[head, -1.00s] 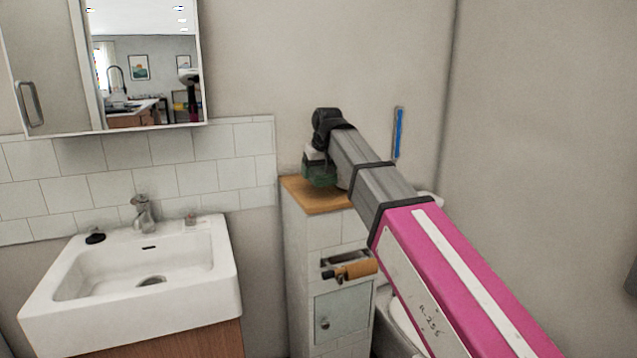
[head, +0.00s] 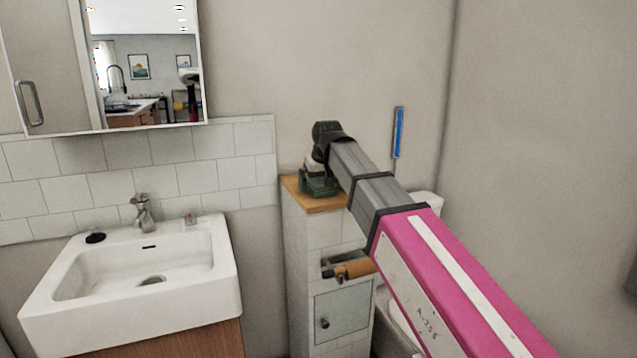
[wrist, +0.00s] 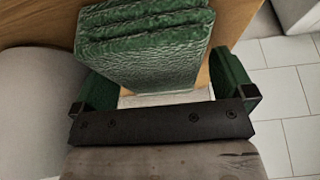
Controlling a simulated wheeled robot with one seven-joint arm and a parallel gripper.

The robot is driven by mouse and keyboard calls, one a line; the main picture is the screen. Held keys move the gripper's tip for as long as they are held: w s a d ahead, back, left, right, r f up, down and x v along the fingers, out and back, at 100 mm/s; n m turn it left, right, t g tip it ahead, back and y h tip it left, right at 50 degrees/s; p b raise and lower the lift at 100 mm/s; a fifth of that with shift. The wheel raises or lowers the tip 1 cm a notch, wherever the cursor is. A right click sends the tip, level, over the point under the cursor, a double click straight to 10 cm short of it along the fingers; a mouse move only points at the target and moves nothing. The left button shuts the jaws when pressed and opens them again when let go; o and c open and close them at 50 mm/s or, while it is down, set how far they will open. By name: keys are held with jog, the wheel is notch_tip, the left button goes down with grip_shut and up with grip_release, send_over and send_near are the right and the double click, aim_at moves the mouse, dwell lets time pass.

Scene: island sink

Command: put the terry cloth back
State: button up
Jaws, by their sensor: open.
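The terry cloth (wrist: 145,50) is a folded green stack with a rough texture, in the wrist view. It appears to lie on the wooden top (wrist: 238,17) of a narrow tiled cabinet. My gripper (wrist: 163,85) is open, with one green finger to the left of the cloth and one to the right. Floor tiles show past the right finger. In the head view, my gripper (head: 319,184) is low over the cabinet's wooden top (head: 292,184). There, the green of the fingers and cloth cannot be told apart, and my arm hides part of the top.
A white sink (head: 140,265) stands to the left, with a mirror cabinet (head: 150,70) above it. An orange roll (head: 355,270) sticks out from the tiled cabinet (head: 300,255). A white toilet (head: 428,200) is partly hidden behind my arm. A blue object (head: 398,130) is on the wall.

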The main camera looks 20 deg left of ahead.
jog(key=v, duration=1.2)
